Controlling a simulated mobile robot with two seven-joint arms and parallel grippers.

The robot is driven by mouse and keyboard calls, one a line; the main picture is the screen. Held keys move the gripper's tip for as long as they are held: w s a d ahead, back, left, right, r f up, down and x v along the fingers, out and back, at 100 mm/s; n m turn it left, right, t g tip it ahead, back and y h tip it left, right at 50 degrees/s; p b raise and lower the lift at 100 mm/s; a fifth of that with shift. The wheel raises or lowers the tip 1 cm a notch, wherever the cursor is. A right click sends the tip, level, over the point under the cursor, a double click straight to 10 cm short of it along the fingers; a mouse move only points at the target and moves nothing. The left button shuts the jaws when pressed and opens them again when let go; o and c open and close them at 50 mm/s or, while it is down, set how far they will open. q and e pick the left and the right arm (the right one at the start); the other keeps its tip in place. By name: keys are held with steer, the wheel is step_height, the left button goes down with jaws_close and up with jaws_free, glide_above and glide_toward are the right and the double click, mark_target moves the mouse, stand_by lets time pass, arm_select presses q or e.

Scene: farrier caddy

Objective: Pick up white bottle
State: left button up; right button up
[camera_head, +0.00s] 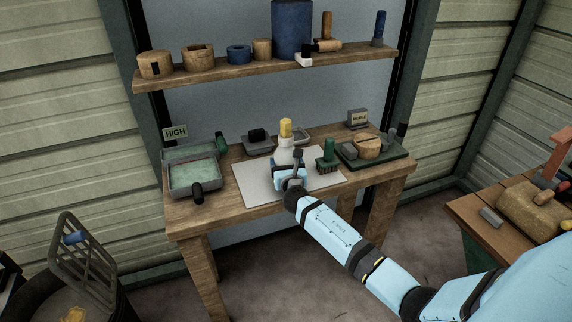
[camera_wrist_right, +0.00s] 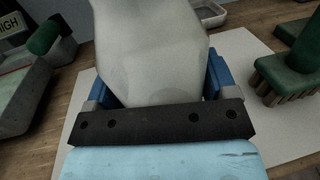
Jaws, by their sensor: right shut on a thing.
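The white bottle (camera_head: 285,152) with a yellow cap (camera_head: 286,128) stands upright over the pale mat on the wooden workbench. It fills the upper middle of the right wrist view (camera_wrist_right: 150,55). My right gripper (camera_head: 289,170) is at the bottle's lower body from the front, with blue fingers on both sides of it, shut on it. The fingertips are hidden behind the bottle in the wrist view. I cannot tell whether the bottle's base touches the mat. My left gripper is not in view.
The pale mat (camera_head: 252,186) lies under the bottle. A green brush (camera_head: 327,158) stands close on the right, and a green-lined tray (camera_head: 194,177) lies to the left. A dark board (camera_head: 388,157) with blocks is at the right. A shelf (camera_head: 222,72) with several containers hangs above.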

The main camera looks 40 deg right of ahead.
mark_target(287, 135)
steer(key=shift+r, duration=0.15)
step_height(287, 135, up, 11)
steer(key=p, duration=0.4)
steer(key=shift+r, duration=0.2)
step_height(287, 135, up, 8)
steer(key=shift+f+p, duration=0.2)
steer(key=shift+p, duration=0.6)
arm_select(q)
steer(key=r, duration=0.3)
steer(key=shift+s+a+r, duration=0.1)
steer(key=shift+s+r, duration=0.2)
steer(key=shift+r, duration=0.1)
arm_select(e)
steer(key=shift+r, duration=0.4)
steer(key=o, duration=0.5)
steer(key=c, duration=1)
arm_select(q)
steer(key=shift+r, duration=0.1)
